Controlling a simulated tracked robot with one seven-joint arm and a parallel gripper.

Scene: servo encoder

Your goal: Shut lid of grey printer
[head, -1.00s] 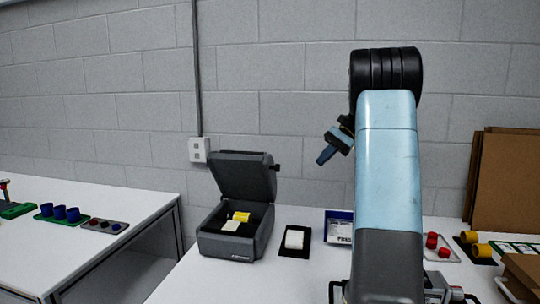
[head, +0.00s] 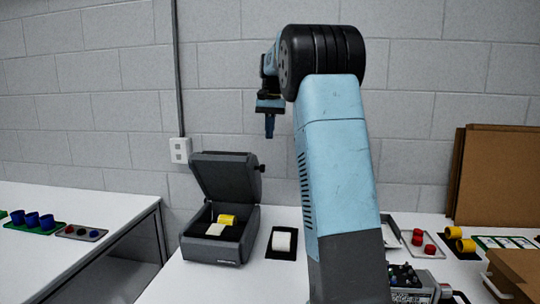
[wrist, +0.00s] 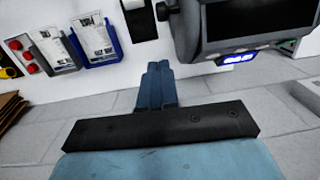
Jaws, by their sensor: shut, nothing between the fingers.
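The grey printer (head: 212,249) stands on the white table, left of my arm in the head view. Its lid (head: 225,178) is raised and leans back. A yellow roll (head: 227,220) and a pale label strip (head: 215,229) show inside. My gripper (head: 270,133) points down, shut and empty, above and to the right of the raised lid, apart from it. In the wrist view my shut fingers (wrist: 157,70) show at centre, and part of the printer (wrist: 188,30) fills the upper right.
A white roll on a black mat (head: 271,255) lies right of the printer. A blue tray (wrist: 115,43) and a grey tray (wrist: 38,60) show in the wrist view. Red parts (head: 430,245), yellow cups (head: 466,245) and brown boards (head: 500,170) are at right. A second table (head: 80,275) is at left.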

